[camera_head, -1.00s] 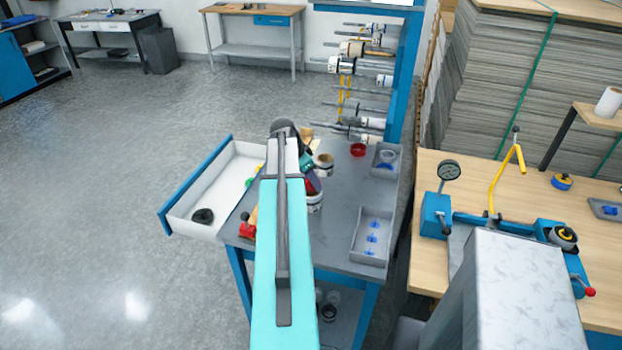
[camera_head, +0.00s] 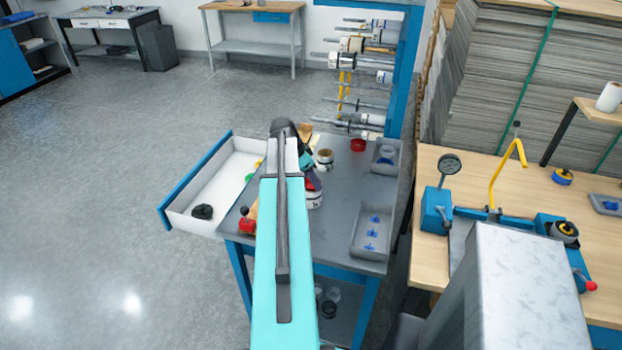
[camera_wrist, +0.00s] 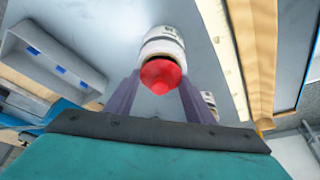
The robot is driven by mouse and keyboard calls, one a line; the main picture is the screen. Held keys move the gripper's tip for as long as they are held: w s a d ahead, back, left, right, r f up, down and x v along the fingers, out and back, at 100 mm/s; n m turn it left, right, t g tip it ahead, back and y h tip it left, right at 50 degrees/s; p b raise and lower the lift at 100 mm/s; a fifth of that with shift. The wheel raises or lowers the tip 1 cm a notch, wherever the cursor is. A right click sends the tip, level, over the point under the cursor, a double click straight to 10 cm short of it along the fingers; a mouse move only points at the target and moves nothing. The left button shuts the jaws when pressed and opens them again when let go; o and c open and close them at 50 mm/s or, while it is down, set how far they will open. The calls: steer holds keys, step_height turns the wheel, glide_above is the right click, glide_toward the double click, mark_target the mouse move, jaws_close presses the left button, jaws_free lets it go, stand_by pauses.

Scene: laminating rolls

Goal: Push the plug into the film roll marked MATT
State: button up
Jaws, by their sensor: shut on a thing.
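My gripper (camera_wrist: 160,88) is shut on a red plug (camera_wrist: 162,75), seen between its two grey fingers in the wrist view. A white film roll (camera_wrist: 164,40) with dark lettering stands just beyond the plug, in line with it. The lettering is cut off, so I cannot read it as MATT. I cannot tell whether the plug touches the roll or is partly in it. In the head view my arm hides much of this; a white roll (camera_head: 315,201) shows beside it on the grey table.
Another film roll (camera_head: 325,160) and a red round piece (camera_head: 358,145) stand farther back. A grey tray (camera_head: 357,247) with blue plugs lies to the right. An open drawer (camera_head: 180,190) juts out at the left. A rack (camera_head: 398,80) of rolls stands behind.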

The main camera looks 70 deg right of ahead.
steer(key=shift+s+a+f, duration=0.1)
steer(key=shift+a+f, duration=0.25)
steer(key=shift+f, duration=0.45)
steer(key=o, duration=1.1)
steer(key=shift+b, duration=0.3)
steer(key=shift+r, duration=0.1)
steer(key=shift+w+r+b, duration=0.25)
steer(key=shift+r+b, duration=0.05)
steer(key=shift+r, duration=0.4)
steer(key=b+v, duration=0.2)
steer(key=v, duration=1.1)
steer(key=shift+d+r, duration=0.2)
steer(key=shift+r, duration=0.15)
